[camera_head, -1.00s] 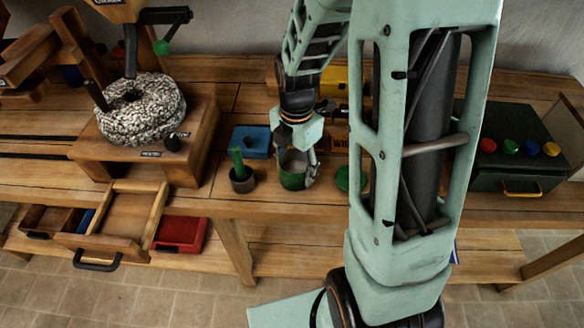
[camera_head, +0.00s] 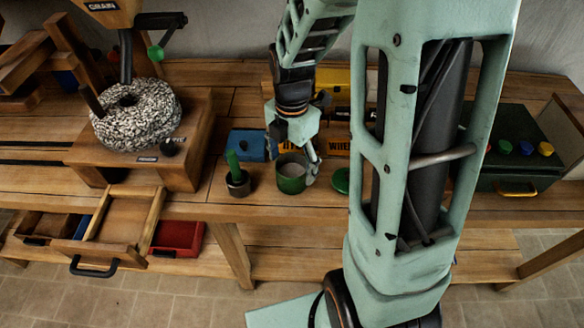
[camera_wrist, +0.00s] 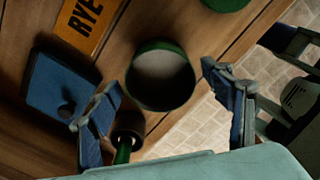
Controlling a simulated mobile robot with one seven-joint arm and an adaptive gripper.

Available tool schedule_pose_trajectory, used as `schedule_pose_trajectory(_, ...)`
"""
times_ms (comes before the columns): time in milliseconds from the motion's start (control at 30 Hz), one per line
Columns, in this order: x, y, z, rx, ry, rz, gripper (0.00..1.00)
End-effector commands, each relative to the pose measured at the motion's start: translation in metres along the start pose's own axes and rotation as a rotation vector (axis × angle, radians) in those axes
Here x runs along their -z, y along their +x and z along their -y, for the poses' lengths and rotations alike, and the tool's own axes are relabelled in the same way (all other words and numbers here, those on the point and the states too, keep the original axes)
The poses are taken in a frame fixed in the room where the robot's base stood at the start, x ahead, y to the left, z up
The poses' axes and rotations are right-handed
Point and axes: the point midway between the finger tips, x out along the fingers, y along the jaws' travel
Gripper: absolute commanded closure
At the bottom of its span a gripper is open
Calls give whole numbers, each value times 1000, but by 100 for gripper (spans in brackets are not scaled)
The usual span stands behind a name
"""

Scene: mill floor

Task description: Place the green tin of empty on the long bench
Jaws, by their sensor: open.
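The green tin (camera_head: 291,178) stands upright on the long bench (camera_head: 270,207), near its front edge. Its top is open and a pale grey inside shows; it also shows in the wrist view (camera_wrist: 161,76). My gripper (camera_head: 295,152) is just above the tin and its fingers are spread. In the wrist view my gripper (camera_wrist: 158,84) has one finger on each side of the tin's outline, with gaps showing. Whether a finger touches the rim is hard to tell.
A dark cup with a green handle (camera_head: 238,183) stands close left of the tin, and a blue box (camera_head: 245,144) is behind. A green disc (camera_head: 341,180) lies to the right. The stone mill (camera_head: 137,115) stands left, above an open drawer (camera_head: 121,215). A dark green case (camera_head: 515,150) is at right.

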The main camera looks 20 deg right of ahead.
Motion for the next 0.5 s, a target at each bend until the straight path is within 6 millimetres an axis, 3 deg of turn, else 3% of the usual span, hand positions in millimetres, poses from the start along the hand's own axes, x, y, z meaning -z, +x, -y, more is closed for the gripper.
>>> schedule_pose_trajectory(200,-2,-52,-1,-6,2,4,26)
schedule_pose_trajectory(500,-1,-91,0,-2,0,2,26)
